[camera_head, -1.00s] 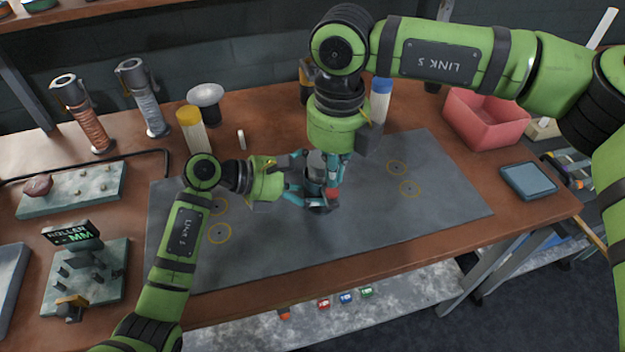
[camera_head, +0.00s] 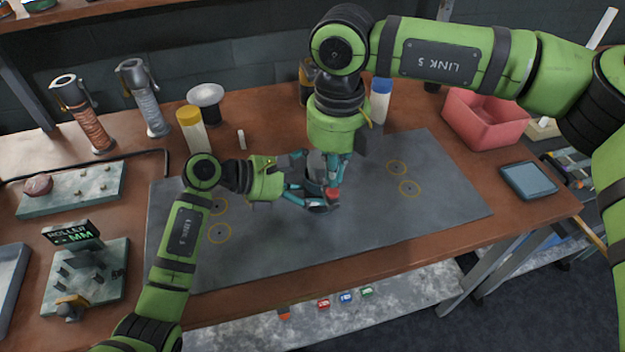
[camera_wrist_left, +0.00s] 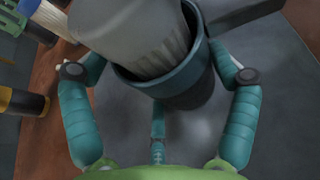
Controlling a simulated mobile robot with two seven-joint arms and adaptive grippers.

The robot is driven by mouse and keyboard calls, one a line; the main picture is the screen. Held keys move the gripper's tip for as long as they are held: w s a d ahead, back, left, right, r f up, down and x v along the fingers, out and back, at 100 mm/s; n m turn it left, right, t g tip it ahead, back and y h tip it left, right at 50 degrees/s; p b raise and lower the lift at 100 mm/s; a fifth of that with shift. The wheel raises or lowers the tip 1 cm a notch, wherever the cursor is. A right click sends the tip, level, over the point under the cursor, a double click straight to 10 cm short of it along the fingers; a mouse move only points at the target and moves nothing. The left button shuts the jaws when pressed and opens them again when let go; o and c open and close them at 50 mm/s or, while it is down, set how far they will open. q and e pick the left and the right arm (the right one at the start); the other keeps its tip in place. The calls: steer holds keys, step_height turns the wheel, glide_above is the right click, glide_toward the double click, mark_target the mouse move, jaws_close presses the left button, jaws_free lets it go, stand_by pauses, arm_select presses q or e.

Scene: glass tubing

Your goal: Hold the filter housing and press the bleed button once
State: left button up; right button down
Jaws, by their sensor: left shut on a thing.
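The filter housing (camera_head: 315,164) stands upright on the grey mat, with a grey upper body and a dark teal lower part. In the left wrist view the housing (camera_wrist_left: 178,84) shows as a teal cup around a grey ribbed body. My left gripper (camera_head: 311,186) comes in from the left and is shut on the housing, one finger on each side. A red part (camera_head: 332,193), apparently the bleed button, shows at its front right. My right gripper (camera_head: 334,170) points down close against the housing's right side. Its fingertips are partly hidden, and contact with the red part is unclear.
The grey mat (camera_head: 430,215) is clear to the right of the grippers.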

mark_target(332, 190)
arm_select(q)
steer(key=shift+f, duration=0.2)
arm_select(e)
steer(key=shift+f, duration=0.15)
arm_select(q)
steer(key=shift+s, duration=0.1)
arm_select(e)
steer(key=shift+f, duration=1.25)
steer(key=shift+r, duration=0.8)
steer(key=shift+r, duration=3)
steer(key=shift+r, duration=0.1)
